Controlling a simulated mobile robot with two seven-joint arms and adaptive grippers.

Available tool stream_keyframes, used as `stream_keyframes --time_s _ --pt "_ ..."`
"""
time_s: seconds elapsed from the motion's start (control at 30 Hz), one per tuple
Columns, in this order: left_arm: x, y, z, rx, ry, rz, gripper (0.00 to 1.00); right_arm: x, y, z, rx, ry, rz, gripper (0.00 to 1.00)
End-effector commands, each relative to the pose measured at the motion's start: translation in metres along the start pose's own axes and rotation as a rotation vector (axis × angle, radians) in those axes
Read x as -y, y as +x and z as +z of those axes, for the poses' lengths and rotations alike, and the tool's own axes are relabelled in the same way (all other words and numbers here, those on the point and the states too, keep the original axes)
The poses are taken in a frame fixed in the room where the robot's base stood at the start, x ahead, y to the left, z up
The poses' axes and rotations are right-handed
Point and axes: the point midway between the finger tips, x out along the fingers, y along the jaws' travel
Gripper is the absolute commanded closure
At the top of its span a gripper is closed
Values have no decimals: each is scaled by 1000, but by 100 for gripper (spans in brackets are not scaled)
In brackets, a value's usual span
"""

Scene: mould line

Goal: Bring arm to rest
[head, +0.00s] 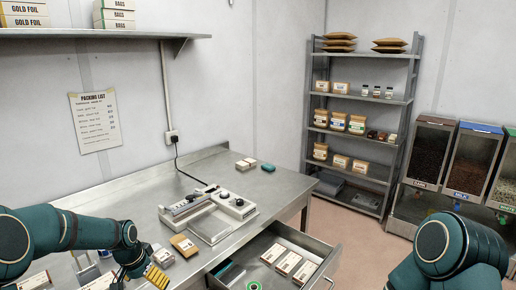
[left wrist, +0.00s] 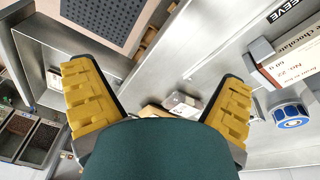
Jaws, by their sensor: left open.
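My left arm comes in from the left, over the front of the steel bench (head: 120,205). My left gripper (head: 157,277) shows yellow finger pads at the bottom of the head view. In the left wrist view, the gripper (left wrist: 160,103) has its two yellow fingers wide apart with nothing held between them. A small white item (left wrist: 182,103) lies beyond the fingers. My right arm shows at the lower right of the head view, but its gripper is out of the picture.
A sealing machine (head: 208,212) stands on the bench, with a kraft packet (head: 184,245) near the left gripper. An open drawer (head: 322,262) holding boxes juts out at the front. A shelf rack (head: 360,95) and bins (head: 470,165) stand at right.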

Motion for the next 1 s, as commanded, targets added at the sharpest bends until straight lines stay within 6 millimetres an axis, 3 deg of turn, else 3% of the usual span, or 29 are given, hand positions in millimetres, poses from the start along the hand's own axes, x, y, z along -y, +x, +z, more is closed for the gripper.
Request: stream_keyframes --time_s 0.03,0.17,0.3,0.4,0.5,0.7,1.0 --pt "-20 23 6 -3 -11 28 3 -1 4 1 1 -2 -1 59" --pt "-75 75 26 -27 -70 97 3 -2 9 2 4 -3 -1 59" --pt "-144 127 66 -44 -173 169 3 -5 16 5 8 -3 0 59" --pt "-190 154 105 -44 -262 205 3 -7 21 6 10 -4 0 59" --pt "-224 169 144 -39 -346 220 3 -8 25 8 13 -5 0 59" --pt "-255 175 190 -34 -443 215 3 -10 29 9 15 -6 1 59" --pt "-259 175 196 -37 -461 212 3 -10 28 9 16 -6 1 59"
